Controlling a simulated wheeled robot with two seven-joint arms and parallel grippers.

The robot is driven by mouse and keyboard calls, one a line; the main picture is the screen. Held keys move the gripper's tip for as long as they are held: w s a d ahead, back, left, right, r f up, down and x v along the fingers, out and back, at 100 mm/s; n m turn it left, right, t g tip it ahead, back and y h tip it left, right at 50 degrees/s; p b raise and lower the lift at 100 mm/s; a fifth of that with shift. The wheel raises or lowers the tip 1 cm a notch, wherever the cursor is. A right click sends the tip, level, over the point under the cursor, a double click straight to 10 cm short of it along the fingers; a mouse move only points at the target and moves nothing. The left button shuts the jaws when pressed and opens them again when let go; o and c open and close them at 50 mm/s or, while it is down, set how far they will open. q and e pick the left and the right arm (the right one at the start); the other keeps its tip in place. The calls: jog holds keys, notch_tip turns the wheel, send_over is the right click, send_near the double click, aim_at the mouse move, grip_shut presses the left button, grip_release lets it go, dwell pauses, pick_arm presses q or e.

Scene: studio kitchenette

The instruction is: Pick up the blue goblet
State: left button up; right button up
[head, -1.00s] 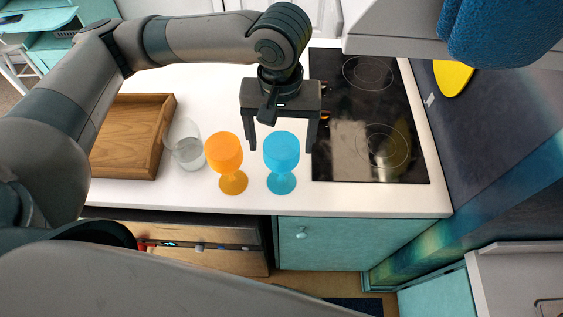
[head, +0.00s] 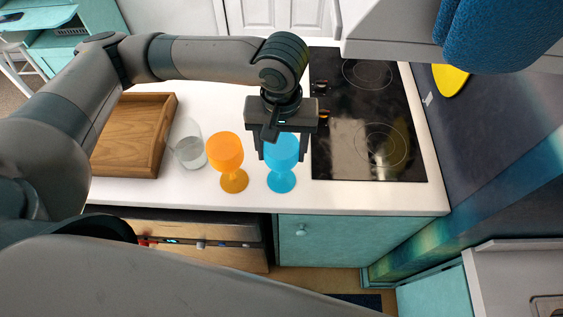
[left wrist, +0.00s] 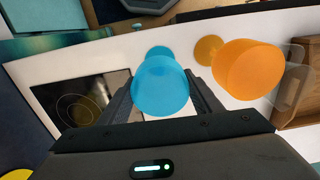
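The blue goblet (head: 282,150) stands upright on the white counter, between the orange goblet and the black cooktop. My left gripper (head: 281,156) is over it from behind, with its fingers apart on either side of the bowl. In the left wrist view, the blue goblet (left wrist: 160,85) lies between the two open fingers (left wrist: 162,98); contact with the bowl cannot be made out. My right gripper is not in view.
An orange goblet (head: 226,152) stands close on the left. A clear glass (head: 190,152) and a wooden tray (head: 128,160) are further left. The cooktop (head: 375,150) is on the right. The counter's front edge (head: 350,212) is near.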

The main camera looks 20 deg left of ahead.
pick_arm(q)
jog(key=c, duration=0.4)
jog(key=shift+o, duration=0.2)
jog(key=shift+r, duration=0.15)
